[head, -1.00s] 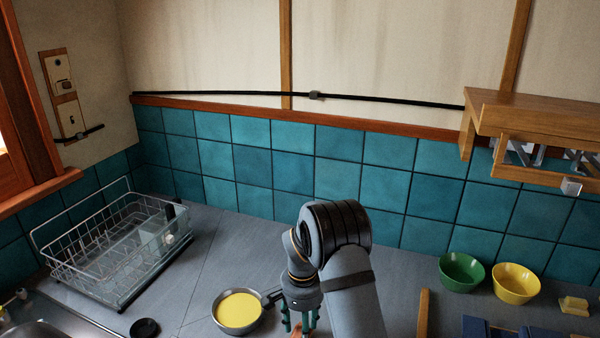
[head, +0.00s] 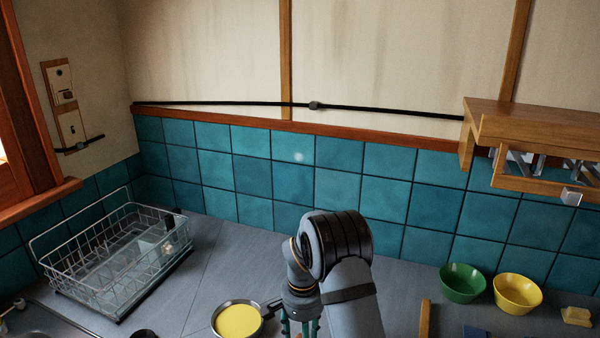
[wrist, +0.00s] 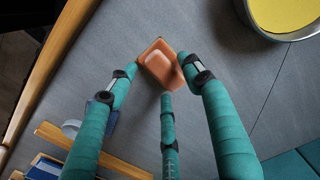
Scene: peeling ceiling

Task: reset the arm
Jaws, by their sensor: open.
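My gripper (head: 300,326) points down over the grey counter at the bottom middle of the head view, with its fingertips cut off by the frame edge. In the wrist view, my gripper (wrist: 162,82) has its teal fingers spread apart. A small orange-brown block-like object (wrist: 160,62) lies near the fingertips there. I cannot tell whether a finger touches it.
A pan with yellow contents (head: 238,320) stands just left of my gripper. A wire dish rack (head: 118,258) is at the left. Green (head: 462,283) and yellow (head: 517,293) bowls stand at the right. A wooden shelf (head: 535,120) juts out at upper right.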

